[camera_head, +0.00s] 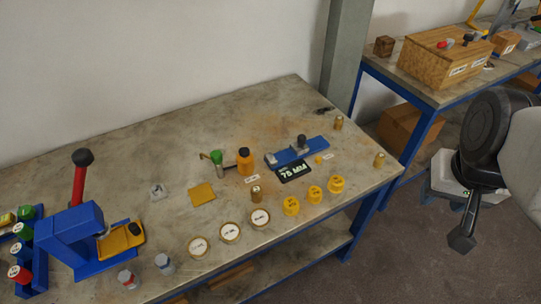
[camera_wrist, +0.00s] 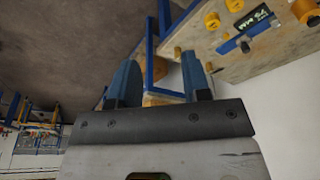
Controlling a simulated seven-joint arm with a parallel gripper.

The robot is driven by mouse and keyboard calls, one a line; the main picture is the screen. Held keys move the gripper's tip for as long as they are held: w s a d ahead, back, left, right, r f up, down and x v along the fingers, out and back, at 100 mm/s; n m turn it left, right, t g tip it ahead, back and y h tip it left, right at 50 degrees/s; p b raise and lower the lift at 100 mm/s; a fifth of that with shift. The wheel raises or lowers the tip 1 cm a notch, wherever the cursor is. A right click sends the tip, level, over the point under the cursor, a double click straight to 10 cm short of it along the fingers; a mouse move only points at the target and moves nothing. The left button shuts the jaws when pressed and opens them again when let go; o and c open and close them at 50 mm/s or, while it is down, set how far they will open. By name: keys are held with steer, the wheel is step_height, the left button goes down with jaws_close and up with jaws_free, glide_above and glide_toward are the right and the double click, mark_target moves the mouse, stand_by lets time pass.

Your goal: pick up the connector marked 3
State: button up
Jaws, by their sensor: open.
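I cannot read a 3 on any part. Brass connectors stand upright on the bench: one near the middle (camera_head: 256,193), one at the back right (camera_head: 338,122) and one near the right end (camera_head: 379,159). Three yellow capped parts, left (camera_head: 291,206), middle (camera_head: 315,194) and right (camera_head: 335,184), stand near the front edge with small, illegible marks. My gripper (camera_wrist: 160,78) is open and empty in the wrist view, its two blue fingers well apart. It is off the right end of the bench, away from all the parts.
White-faced round parts (camera_head: 230,232) line the front edge. A blue fixture with a black display plate (camera_head: 295,171) lies behind the yellow parts. A blue press with a red lever (camera_head: 80,180) stands at left. A second bench holds a wooden box (camera_head: 440,62).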

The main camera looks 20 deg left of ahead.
mark_target(257, 194)
steer(key=o, duration=0.4)
steer(key=w+a+f+m+y, duration=0.3)
steer(key=a+f+m+y, duration=0.3)
steer(key=a, duration=0.6)
steer(key=w+a+f+m+y, duration=0.3)
steer(key=a+f+m+y, duration=0.25)
steer(key=a, duration=0.65)
steer(key=a+f+m+t, duration=0.1)
steer(key=a+f+m, duration=0.1)
steer(key=f+m, duration=0.1)
steer(key=w+a+f+m+t, duration=0.1)
steer(key=a+f+m, duration=0.1)
steer(key=f+m, duration=0.2)
steer(key=w+a+f+m+t, duration=0.1)
steer(key=a+f+m, duration=0.1)
steer(key=f+m, duration=0.2)
steer(key=shift+w+a+f+y, duration=0.15)
steer(key=shift+a+f+y, duration=0.05)
steer(key=shift+f, duration=0.4)
steer(key=shift+w+a+f+y, duration=0.1)
steer(key=shift+a+f+y, duration=0.05)
steer(key=shift+f, duration=0.45)
steer(key=shift+w+a+f+m+t, duration=0.1)
steer(key=shift+f+m+t, duration=0.3)
steer(key=shift+f, duration=0.35)
